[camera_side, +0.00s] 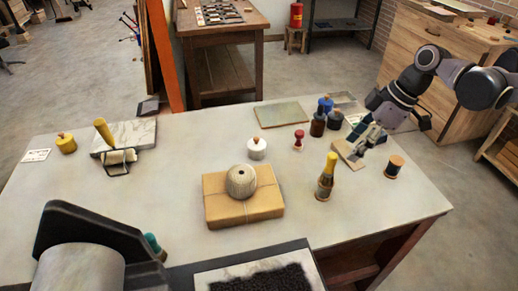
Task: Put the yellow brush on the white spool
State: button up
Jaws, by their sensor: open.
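I cannot surely make out a brush; the clearest yellow tool is a yellow handle (103,131) rising tilted above a pale roller-like part at the left. A small yellow pot-like piece (66,143) with a knob stands farther left. A white round piece (257,150) with a brown knob stands at mid-table and may be the white spool. A pale, ball-like roll (240,182) rests on a brown wrapped parcel. My gripper (357,152) is open at the right, low over a tan block, well apart from these. Whether it touches the block is unclear.
The tan block (346,156) lies under my gripper. Dark bottles (318,122), a red stamp-like piece (299,139), a yellow-topped bottle (326,178) and a dark spool (394,167) stand nearby. The parcel (264,204) fills the centre. A large black press (90,235) occupies the front left.

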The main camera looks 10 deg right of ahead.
jog(key=s+d+m+t+h, duration=0.4)
jog(key=s+d+m+t, duration=0.1)
jog(key=s+d+m, duration=0.7)
jog(key=s+d, duration=0.2)
jog(key=s, duration=0.1)
jog(key=shift+r+m, duration=0.25)
jog(key=shift+m, duration=0.05)
